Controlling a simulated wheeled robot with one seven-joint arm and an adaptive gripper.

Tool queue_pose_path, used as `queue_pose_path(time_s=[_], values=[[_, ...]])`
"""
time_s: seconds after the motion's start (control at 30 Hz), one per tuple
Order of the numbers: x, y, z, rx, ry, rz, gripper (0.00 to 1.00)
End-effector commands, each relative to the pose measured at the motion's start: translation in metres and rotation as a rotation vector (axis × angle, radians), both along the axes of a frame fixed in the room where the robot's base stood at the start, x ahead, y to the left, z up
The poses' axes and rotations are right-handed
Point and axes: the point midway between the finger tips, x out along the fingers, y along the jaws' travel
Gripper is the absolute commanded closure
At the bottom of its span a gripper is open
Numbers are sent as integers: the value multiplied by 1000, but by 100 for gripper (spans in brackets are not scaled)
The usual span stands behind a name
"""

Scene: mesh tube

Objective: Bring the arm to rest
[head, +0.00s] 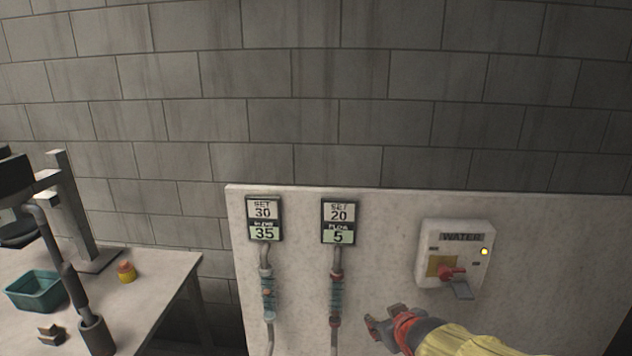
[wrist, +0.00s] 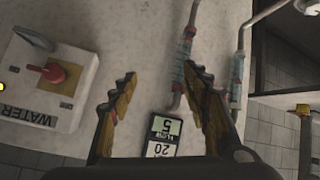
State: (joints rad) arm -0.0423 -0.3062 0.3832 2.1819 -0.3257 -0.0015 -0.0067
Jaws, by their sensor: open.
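My gripper (head: 376,331) is at the lower middle of the head view, in front of the pale wall panel. My arm (head: 465,342), with a yellow cover, comes in from the lower right. In the wrist view my gripper (wrist: 163,88) has its two jagged fingers spread apart with nothing between them. Beyond the fingers lies the panel face with a pipe and a display. Whether the fingers touch the panel cannot be told.
The pale panel (head: 385,275) carries displays reading SET 30/35 (head: 264,219) and SET 20/FLOW 5 (head: 338,221), pipes below them, and a WATER switch box (head: 456,252) with a red knob and lit yellow lamp. A table (head: 160,290) with a green bin (head: 36,291) stands left.

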Motion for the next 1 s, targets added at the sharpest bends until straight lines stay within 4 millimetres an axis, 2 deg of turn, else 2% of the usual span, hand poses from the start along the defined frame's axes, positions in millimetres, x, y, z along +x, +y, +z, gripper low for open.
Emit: queue_pose_path(time_s=[0.03,0.17,0.2,0.3,0.4,0.5,0.63,1.0], values=[[-26,-11,23,10,24,-51,53],[-101,-31,52,55,133,-168,53],[-125,-33,58,74,166,-196,53],[-183,-34,68,121,248,-251,53],[-229,-31,71,161,315,-281,53],[-260,-26,71,189,363,-294,53],[-277,-23,71,204,392,-301,53],[-278,-23,70,204,395,-301,53]])
